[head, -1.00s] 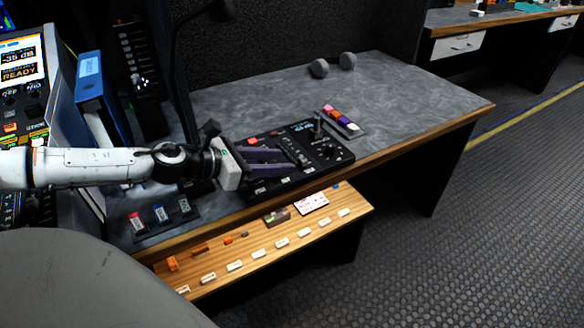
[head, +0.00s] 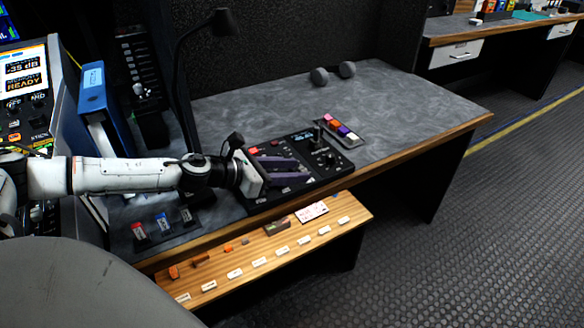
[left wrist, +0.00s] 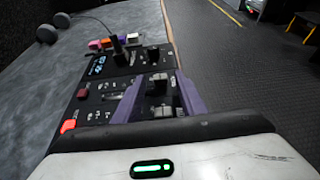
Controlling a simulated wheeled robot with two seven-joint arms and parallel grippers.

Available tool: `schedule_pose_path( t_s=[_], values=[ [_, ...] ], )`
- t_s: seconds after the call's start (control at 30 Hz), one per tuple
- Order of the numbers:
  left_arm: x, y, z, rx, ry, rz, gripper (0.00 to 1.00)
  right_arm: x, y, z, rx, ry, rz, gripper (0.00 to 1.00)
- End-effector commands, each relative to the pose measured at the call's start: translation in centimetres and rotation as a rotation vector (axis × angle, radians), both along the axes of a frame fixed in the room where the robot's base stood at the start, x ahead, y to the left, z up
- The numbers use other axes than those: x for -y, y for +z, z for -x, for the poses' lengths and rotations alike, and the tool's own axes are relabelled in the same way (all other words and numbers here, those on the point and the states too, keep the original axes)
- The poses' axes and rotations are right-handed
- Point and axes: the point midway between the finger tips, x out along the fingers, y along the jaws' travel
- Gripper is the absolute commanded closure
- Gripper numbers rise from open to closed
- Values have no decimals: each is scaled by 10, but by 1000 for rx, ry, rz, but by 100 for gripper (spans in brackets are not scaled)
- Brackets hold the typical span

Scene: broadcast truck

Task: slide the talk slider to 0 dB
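A black control panel (head: 330,172) lies on the grey desk near its front edge, with small sliders, buttons and a joystick (head: 318,133). In the left wrist view the panel (left wrist: 97,88) shows grey and black slider caps (left wrist: 163,110) in and around the gap between my fingers. The labels are too small to read, so I cannot tell which is the talk slider or where it stands. My left gripper (head: 304,170) is over the panel, its two purple fingers apart and empty in the left wrist view (left wrist: 160,78). Contact with a cap cannot be told. My right gripper is out of view.
A strip of coloured buttons (head: 340,134) lies behind the panel. Two grey round objects (head: 333,73) sit at the desk's back. A lamp arm (head: 183,90) and blue binder (head: 95,90) stand left. A wooden shelf (head: 290,262) with labelled tags juts out below. The desk's right part is clear.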

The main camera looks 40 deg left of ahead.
Motion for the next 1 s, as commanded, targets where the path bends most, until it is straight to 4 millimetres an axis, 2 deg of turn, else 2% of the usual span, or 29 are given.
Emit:
schedule_pose_path(
  t_s=[0.37, 0.5, 0.57, 0.6, 0.83, 1.0],
  values=[
    [1, -1, -1, 1, -2, -1, 64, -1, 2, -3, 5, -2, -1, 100],
    [1, -1, -1, 1, -2, -1, 88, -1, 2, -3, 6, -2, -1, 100],
    [1, -1, -1, 1, -2, -1, 98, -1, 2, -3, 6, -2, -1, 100],
    [1, -1, -1, 1, -2, -1, 100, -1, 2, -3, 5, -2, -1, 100],
    [-5, -3, -4, 1, -1, -3, 100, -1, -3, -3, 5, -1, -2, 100],
    [-37, -5, -18, 4, 3, -4, 100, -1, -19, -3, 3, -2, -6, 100]
  ],
)
